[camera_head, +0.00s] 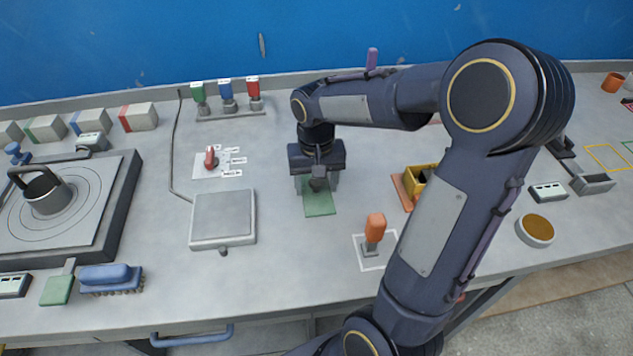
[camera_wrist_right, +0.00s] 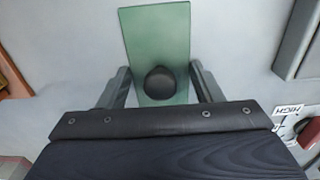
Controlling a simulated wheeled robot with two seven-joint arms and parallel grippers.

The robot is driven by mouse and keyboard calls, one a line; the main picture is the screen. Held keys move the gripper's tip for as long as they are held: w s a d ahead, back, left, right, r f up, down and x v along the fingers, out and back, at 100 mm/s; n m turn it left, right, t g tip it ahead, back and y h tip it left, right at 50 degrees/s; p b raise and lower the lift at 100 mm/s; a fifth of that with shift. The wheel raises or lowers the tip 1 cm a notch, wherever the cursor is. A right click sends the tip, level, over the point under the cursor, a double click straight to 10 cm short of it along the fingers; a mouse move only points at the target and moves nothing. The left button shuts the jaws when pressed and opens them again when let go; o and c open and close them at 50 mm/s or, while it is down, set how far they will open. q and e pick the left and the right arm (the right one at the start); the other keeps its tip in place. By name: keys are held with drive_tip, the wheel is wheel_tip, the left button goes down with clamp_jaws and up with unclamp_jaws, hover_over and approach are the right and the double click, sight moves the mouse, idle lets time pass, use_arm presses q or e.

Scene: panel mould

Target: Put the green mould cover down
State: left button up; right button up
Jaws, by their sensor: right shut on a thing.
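The green mould cover (camera_head: 320,203) is a flat, translucent rectangular plate with a dark round knob (camera_wrist_right: 160,82). My right gripper (camera_head: 317,186) points down over the middle of the bench and is shut on the cover. In the right wrist view the cover (camera_wrist_right: 153,35) lies between the two fingers (camera_wrist_right: 160,85), with its far part sticking out ahead of them. Whether the cover touches the bench or hangs just above it I cannot tell. My left gripper is not in view.
A grey square plate (camera_head: 223,216) lies left of the cover. An orange-handled tool (camera_head: 374,230) stands in a white outline to the right, near a yellow box (camera_head: 420,183). A red switch (camera_head: 210,157) sits behind left. Bare bench surrounds the cover.

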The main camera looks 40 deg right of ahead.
sight(317, 181)
drive_tip(key=o, duration=0.5)
drive_tip(key=shift+f, duration=0.15)
drive_tip(key=o, duration=0.5)
drive_tip(key=shift+r, duration=0.3)
wheel_tip(317, 181, up, 12)
drive_tip(key=shift+f+p, duration=0.1)
drive_tip(key=shift+p, duration=0.65)
drive_tip(key=shift+s, duration=0.1)
